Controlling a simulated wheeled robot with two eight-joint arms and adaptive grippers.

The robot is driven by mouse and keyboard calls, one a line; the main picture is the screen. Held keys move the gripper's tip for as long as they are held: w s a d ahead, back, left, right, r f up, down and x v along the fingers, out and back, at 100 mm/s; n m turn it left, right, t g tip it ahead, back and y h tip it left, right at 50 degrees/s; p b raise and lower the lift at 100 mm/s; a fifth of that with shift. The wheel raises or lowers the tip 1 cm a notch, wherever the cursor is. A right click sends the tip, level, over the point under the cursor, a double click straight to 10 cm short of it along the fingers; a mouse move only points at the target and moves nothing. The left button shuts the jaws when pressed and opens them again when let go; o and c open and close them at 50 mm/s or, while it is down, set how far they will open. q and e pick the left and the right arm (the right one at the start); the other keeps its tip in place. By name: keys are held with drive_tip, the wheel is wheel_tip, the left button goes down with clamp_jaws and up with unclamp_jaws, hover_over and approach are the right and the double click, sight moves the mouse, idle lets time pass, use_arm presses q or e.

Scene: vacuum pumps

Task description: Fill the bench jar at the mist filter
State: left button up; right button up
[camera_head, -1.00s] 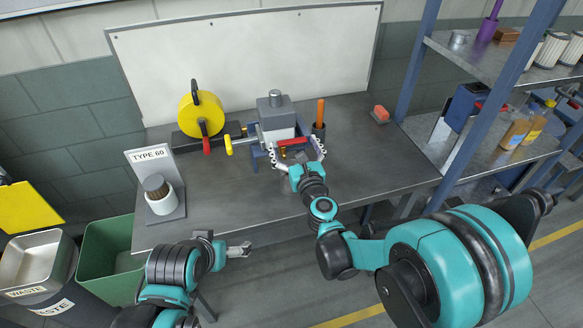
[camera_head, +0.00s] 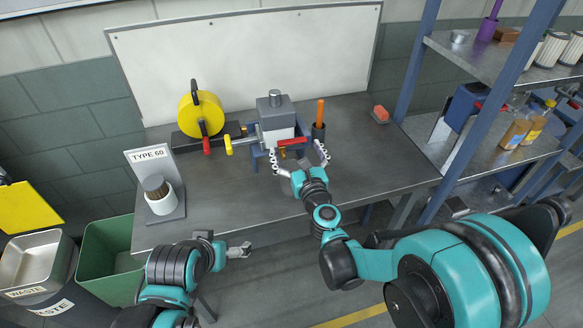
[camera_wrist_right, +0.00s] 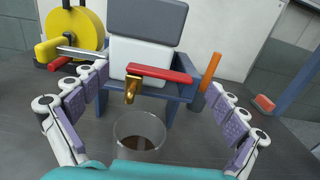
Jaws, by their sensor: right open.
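The mist filter (camera_head: 278,122) is a grey and white box on a blue stand on the bench, with a red lever (camera_wrist_right: 160,74) and a brass spout (camera_wrist_right: 131,91). In the right wrist view a clear jar (camera_wrist_right: 139,128) stands below and in front of the spout, with brown liquid low in it. My right gripper (camera_head: 300,158) is open, its fingers spread wide on either side of the jar with gaps. My teal palm hides the jar's near base. My left gripper (camera_head: 240,250) hangs by the bench's front edge; its opening is too small to judge.
A yellow reel-like unit (camera_head: 201,114) stands left of the filter. An orange-handled tool in a dark holder (camera_head: 318,131) stands close on its right. A TYPE 60 sign (camera_head: 149,154) and a white container (camera_head: 160,196) are at bench left. Shelving (camera_head: 470,60) rises at right.

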drive_tip(key=v, duration=0.6)
idle(0.5)
idle(0.3)
drive_tip(key=s+d+f+n+g+h, duration=0.2)
drive_tip(key=s+d+n+g, duration=0.3)
drive_tip(key=n, duration=1.1)
drive_tip(key=s+d+f+n+g+h, duration=0.3)
drive_tip(key=s+d+f+n+g, duration=0.2)
drive_tip(key=s+d+n, duration=0.7)
drive_tip(key=s+n, duration=0.3)
drive_tip(key=n, duration=0.1)
drive_tip(key=shift+s+n, duration=0.25)
drive_tip(key=shift+n, duration=0.05)
